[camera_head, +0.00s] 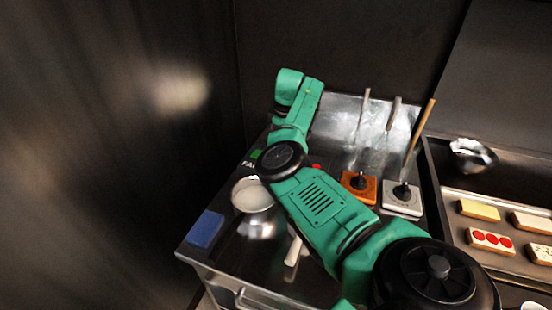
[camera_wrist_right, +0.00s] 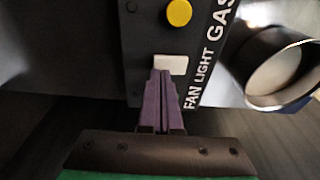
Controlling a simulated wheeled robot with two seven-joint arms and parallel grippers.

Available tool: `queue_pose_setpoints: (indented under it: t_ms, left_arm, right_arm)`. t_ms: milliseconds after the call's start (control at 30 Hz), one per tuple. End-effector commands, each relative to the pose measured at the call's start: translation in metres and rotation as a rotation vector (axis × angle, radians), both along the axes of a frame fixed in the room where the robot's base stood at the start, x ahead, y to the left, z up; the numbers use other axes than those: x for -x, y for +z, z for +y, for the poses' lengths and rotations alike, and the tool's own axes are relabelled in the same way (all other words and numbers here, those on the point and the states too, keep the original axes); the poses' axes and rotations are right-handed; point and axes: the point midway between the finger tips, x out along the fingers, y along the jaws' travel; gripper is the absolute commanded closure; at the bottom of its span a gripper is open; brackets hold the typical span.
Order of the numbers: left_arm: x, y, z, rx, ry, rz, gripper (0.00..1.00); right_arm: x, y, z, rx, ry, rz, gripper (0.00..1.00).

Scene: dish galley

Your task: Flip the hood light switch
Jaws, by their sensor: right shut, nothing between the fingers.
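In the right wrist view a dark control panel (camera_wrist_right: 150,40) carries the words FAN, LIGHT and GAS along its right side. A pale rectangular switch (camera_wrist_right: 172,64) sits level with LIGHT. My right gripper (camera_wrist_right: 160,74) is shut and empty, its purple fingertips at the lower left edge of this switch. I cannot tell whether they touch it. The fingers cover the panel part near FAN. In the head view my green right arm hides the gripper and most of the panel; only the start of the lettering (camera_head: 248,164) shows. My left gripper is not in view.
A yellow knob (camera_wrist_right: 179,13) is above the switch. A metal pot (camera_head: 253,195) stands beside my arm, with a blue sponge (camera_head: 205,229) at the counter's left corner. Orange (camera_head: 359,187) and white (camera_head: 402,199) handled blocks stand right. A tray (camera_head: 455,192) holds several small blocks.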

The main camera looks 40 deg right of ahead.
Motion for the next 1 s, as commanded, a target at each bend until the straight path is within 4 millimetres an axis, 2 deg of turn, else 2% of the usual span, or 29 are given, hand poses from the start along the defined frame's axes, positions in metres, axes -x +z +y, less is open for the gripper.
queue_pose_setpoints:
  t_ms: [900, 1000]
  left_arm:
    - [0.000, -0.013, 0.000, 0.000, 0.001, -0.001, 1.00]
    - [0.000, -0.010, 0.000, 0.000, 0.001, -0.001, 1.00]
  right_arm:
    - [0.000, -0.014, 0.000, 0.000, 0.001, 0.000, 1.00]
    - [0.000, -0.011, 0.000, 0.000, 0.001, 0.000, 1.00]
